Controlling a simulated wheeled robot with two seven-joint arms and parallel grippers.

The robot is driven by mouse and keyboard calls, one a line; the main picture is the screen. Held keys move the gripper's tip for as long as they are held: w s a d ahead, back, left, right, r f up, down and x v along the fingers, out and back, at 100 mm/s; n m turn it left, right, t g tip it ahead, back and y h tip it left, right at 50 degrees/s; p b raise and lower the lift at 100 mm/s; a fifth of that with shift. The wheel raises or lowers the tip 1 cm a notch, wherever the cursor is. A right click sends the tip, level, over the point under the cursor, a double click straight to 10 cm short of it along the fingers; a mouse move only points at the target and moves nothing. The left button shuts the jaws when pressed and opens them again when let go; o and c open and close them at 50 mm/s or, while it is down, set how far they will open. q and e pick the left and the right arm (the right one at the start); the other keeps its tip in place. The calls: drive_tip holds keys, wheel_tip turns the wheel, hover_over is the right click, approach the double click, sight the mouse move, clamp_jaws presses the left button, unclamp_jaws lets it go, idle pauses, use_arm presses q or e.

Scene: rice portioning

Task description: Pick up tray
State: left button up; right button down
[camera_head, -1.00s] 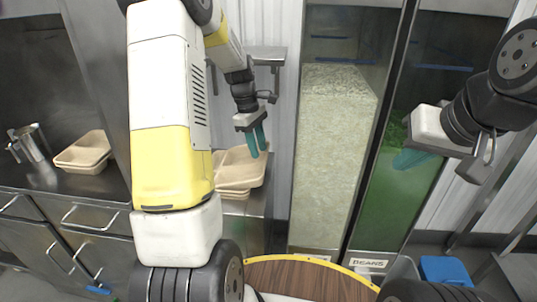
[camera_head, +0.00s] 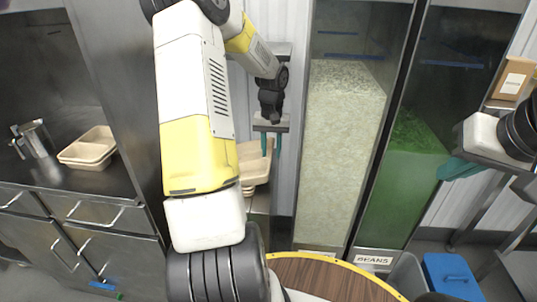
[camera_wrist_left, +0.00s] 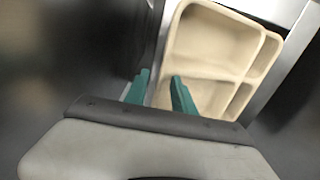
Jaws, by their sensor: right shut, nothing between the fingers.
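A stack of beige compartment trays (camera_head: 250,163) sits on a steel counter behind my left arm, which hides part of it. In the left wrist view the top tray (camera_wrist_left: 212,50) is empty, with another tray edge showing at its right. My left gripper (camera_head: 271,146) points down at the right side of the stack. Its teal fingers also show in the left wrist view (camera_wrist_left: 160,91), apart with nothing held, near the tray's lower left edge. I cannot tell whether they straddle the rim. My right gripper (camera_head: 457,168) is shut and empty at the right.
Another beige tray stack (camera_head: 88,148) and a metal jug (camera_head: 36,140) stand on the left counter. Tall clear bins of rice (camera_head: 335,150) and green beans (camera_head: 405,185) stand right of my left gripper. A cardboard box (camera_head: 512,80) and a blue bin (camera_head: 450,275) are at the right.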

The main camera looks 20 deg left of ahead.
use_arm(q)
drive_tip(key=shift+f, duration=0.9)
drive_tip(key=shift+c, duration=0.4)
clamp_jaws()
drive_tip(key=shift+r, duration=0.1)
